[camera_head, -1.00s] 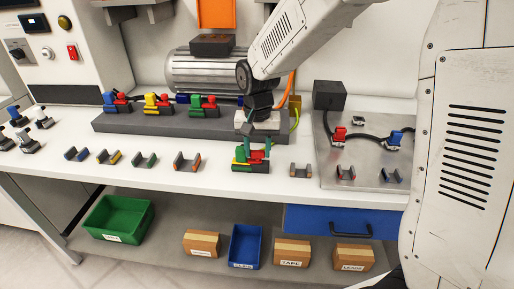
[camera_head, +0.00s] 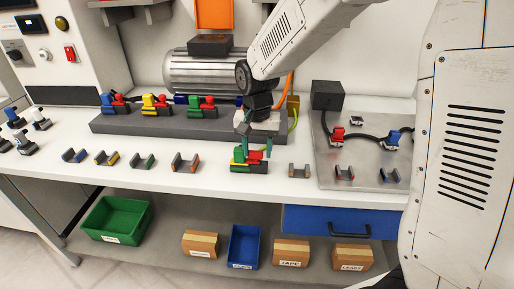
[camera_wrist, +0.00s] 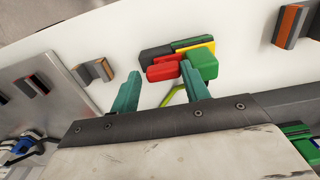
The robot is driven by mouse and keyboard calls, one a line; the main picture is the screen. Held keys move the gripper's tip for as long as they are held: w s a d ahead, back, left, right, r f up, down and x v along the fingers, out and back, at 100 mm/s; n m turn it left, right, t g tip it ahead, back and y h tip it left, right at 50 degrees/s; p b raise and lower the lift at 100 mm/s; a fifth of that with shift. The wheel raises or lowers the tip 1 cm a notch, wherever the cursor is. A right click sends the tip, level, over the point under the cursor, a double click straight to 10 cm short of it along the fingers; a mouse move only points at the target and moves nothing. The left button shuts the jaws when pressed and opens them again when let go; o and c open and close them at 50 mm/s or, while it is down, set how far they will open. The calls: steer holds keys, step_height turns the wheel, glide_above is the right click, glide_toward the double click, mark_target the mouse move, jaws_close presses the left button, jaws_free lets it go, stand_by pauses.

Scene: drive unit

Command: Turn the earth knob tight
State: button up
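A small block with a yellow stripe, a green knob and a red part stands near the front edge of the bench; I take it as the earth terminal (camera_head: 249,167). In the wrist view its green knob (camera_wrist: 203,65) lies just beyond the right fingertip, and its red part (camera_wrist: 163,72) lies beyond the space between the fingers. My gripper (camera_head: 256,148) points down above and beside the block. Its two teal fingers (camera_wrist: 160,82) are apart with nothing clamped between them. Whether a fingertip touches the green knob cannot be told.
A grey plinth (camera_head: 150,128) behind carries the motor (camera_head: 205,72) and blue, yellow and green connectors. Several small open clips line the bench front. A metal plate (camera_head: 350,170) with red and blue connectors lies to the right. A yellow-green cable (camera_wrist: 174,96) runs close by my fingers.

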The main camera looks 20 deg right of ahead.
mark_target(256, 152)
steer(key=shift+w+a+r, duration=0.15)
steer(key=shift+w+a, duration=0.1)
stand_by(0.3)
steer(key=shift+w+r, duration=0.1)
steer(key=shift+r, duration=0.25)
steer(key=r, duration=0.7)
steer(key=shift+s+d, duration=0.15)
steer(key=shift+s, duration=0.1)
